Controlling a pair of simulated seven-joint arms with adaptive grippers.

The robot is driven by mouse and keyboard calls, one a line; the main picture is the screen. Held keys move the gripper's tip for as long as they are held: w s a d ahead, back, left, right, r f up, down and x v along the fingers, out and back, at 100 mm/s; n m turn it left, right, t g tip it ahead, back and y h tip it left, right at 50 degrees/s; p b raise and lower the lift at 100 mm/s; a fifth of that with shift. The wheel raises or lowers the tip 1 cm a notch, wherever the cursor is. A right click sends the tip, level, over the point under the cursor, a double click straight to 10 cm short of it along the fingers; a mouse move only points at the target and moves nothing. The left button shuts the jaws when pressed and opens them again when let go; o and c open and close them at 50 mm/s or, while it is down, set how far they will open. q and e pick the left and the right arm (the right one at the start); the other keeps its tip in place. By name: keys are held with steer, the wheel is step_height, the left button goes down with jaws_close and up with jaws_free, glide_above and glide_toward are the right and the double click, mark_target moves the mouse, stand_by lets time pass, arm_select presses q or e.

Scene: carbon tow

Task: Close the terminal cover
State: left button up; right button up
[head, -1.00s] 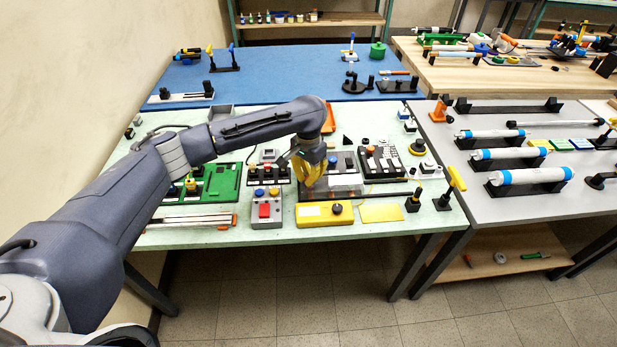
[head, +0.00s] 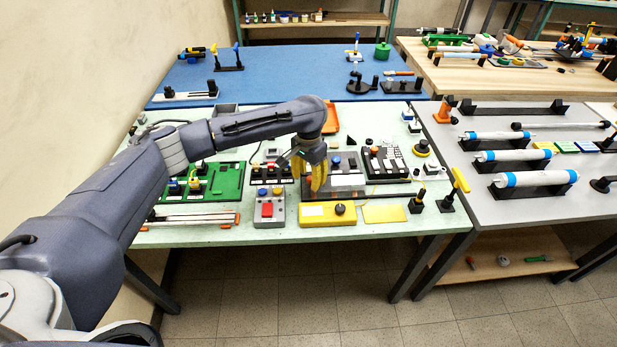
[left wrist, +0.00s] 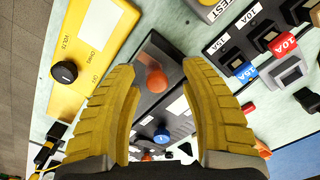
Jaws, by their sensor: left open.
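A dark terminal unit (head: 347,193) sits on the green table behind the yellow meter. A pale, see-through part (head: 347,181), likely the terminal cover, shows just right of my left gripper; I cannot tell its exact angle. My left gripper (head: 317,187) is open, its yellow fingers pointing down over the unit's left part. In the left wrist view the fingers (left wrist: 158,76) stand apart on either side of an orange knob (left wrist: 157,80) on the dark unit (left wrist: 172,57). A blue knob (left wrist: 162,135) shows between them. No hold on the cover is visible. My right gripper is out of view.
A yellow meter (head: 318,215) lies in front of the unit, with a grey button box (head: 269,210) to its left. A fuse row (left wrist: 250,62) stands close by in the left wrist view. A black block rack (head: 386,163) is to the right.

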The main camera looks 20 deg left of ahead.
arm_select(q)
steer(key=shift+r, duration=0.1)
step_height(320, 180, up, 12)
stand_by(0.5)
stand_by(0.4)
